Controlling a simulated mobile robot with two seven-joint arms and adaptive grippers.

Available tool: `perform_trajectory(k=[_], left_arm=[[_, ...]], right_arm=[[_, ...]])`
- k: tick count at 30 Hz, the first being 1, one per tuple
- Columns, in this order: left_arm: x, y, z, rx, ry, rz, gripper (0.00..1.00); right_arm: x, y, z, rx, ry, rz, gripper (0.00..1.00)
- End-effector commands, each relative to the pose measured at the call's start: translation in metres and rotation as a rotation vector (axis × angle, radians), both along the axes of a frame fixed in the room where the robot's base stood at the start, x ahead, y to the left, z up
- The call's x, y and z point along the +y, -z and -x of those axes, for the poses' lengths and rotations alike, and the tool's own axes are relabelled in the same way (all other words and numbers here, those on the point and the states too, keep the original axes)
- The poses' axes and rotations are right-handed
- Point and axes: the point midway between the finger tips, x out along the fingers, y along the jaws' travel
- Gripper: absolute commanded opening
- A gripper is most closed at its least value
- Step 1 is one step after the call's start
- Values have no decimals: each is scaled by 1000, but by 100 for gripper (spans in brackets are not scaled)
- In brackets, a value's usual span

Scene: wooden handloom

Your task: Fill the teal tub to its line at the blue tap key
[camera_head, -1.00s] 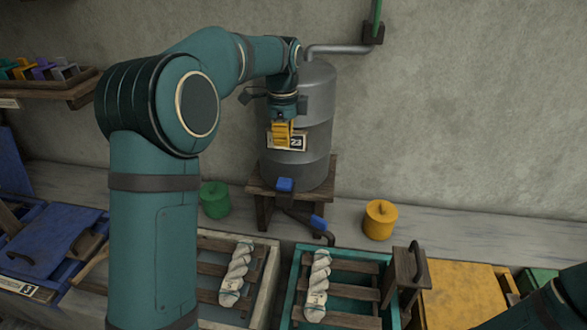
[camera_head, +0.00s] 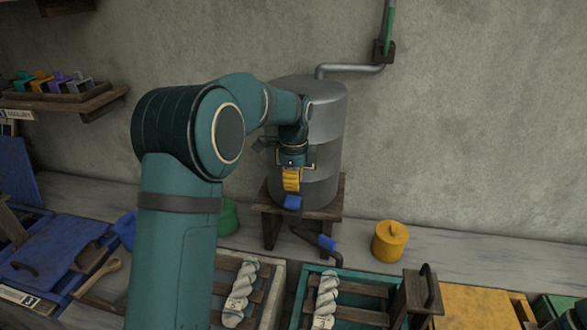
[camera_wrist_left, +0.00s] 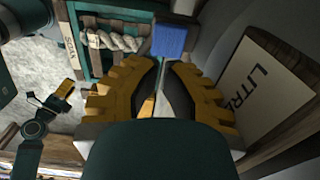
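The grey metal tank (camera_head: 325,115) stands on a wooden stand. A blue tap key (camera_head: 292,202) shows at its lower front; a blue block also shows past my fingertips in the left wrist view (camera_wrist_left: 170,40). A second blue piece (camera_head: 326,243) is on the bent dark spout. The teal tub (camera_head: 301,285) is below the spout, with wooden slats and a white twisted hank (camera_head: 325,300) across it; its water level is hidden. My left gripper (camera_head: 292,183) is just above the key, fingertips together, nothing visible between them. My right gripper (camera_wrist_left: 65,88) is small in the left wrist view.
A yellow lidded pot (camera_head: 390,241) stands right of the stand, and a green one (camera_head: 229,216) is partly behind my left arm. Wooden handle block (camera_head: 424,292) borders the tub. A LITRE label (camera_wrist_left: 262,80) is close beside my left fingers.

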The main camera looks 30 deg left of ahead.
Motion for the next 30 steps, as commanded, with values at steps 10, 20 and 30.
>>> perform_trajectory(k=[10, 20, 30], left_arm=[[-1, 51, 0, 0, 1, 0, 0], [0, 58, 0, -2, 1, 0, 0], [0, 78, 0, 2, -2, 1, 0]], right_arm=[[1, 7, 3, 6, -4, -2, 47], [1, 8, 3, 6, -6, -2, 47], [1, 15, 5, 11, -8, -2, 47]])
